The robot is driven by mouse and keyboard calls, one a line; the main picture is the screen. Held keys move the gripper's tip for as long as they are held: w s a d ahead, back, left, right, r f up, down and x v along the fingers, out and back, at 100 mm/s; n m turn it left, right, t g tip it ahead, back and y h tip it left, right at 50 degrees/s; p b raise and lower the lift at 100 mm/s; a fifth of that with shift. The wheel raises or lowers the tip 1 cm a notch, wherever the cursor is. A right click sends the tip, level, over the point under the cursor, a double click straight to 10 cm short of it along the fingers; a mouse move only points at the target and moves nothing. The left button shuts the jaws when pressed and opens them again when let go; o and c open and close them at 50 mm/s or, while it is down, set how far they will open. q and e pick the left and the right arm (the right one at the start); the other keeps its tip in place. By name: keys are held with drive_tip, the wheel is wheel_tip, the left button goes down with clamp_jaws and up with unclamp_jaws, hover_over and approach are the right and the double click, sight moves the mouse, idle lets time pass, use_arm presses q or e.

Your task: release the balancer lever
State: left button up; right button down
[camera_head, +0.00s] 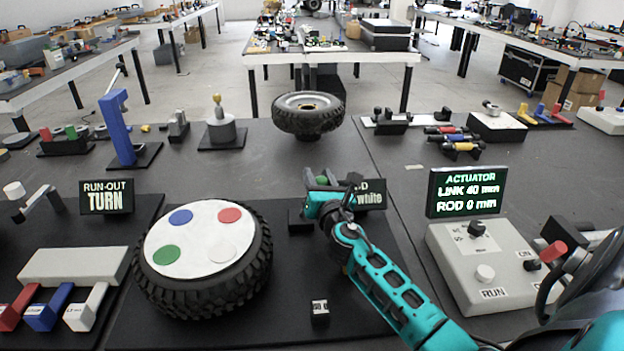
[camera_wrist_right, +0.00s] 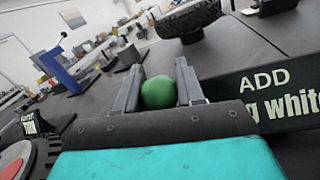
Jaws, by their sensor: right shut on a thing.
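My right gripper (camera_head: 318,182) reaches in from the lower right and is shut at a green round knob (camera_head: 322,180), apparently the balancer lever's. In the right wrist view the green knob (camera_wrist_right: 158,92) sits between the two grey fingers. The lever's shaft and base are mostly hidden behind my gripper. Left of it lies a tyre (camera_head: 205,262) with a white disc on top, bearing blue, red, green and white spots. A sign (camera_head: 370,195) behind the gripper is partly covered; in the right wrist view the sign (camera_wrist_right: 270,95) reads "ADD" and "white". My left gripper is out of view.
A grey control box (camera_head: 490,265) with knobs, a red-tipped lever and an "ACTUATOR" display (camera_head: 466,192) stands at right. A "RUN-OUT TURN" sign (camera_head: 106,197) and red, blue and white levers (camera_head: 60,308) are at left. A small labelled block (camera_head: 320,311) lies on the dark mat.

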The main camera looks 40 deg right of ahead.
drive_tip(key=shift+s+d+f, duration=0.2)
drive_tip(key=shift+d+f, duration=0.1)
drive_tip(key=c, duration=0.7)
unclamp_jaws()
drive_tip(key=shift+r, duration=0.1)
drive_tip(key=v, duration=1.3)
drive_tip(key=shift+w+a+b, duration=0.1)
drive_tip(key=shift+b, duration=0.2)
